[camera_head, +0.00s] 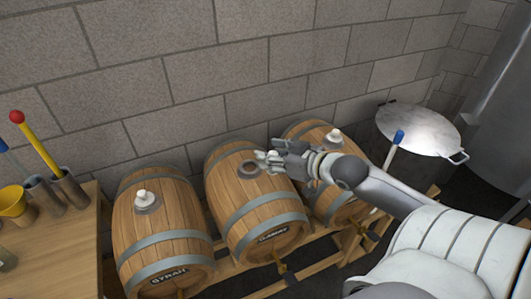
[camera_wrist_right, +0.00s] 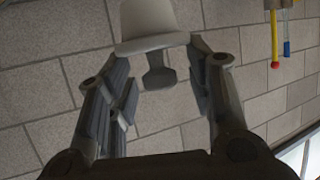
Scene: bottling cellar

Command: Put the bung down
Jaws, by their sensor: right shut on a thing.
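The pale bung (camera_wrist_right: 150,20) shows large at the top of the wrist view, its narrow knob between the two fingers. My right gripper (camera_head: 270,159) is shut on it and holds it above the middle barrel (camera_head: 235,195). In the head view the bung is small and partly hidden by the fingers. A dark round hole (camera_head: 248,168) shows open on top of that barrel, just left of and below the gripper. My left gripper is out of view.
The left barrel (camera_head: 165,235) and right barrel (camera_head: 304,130) each have a white bung on top. A lidded metal vat (camera_head: 425,128) stands right. A block wall is behind.

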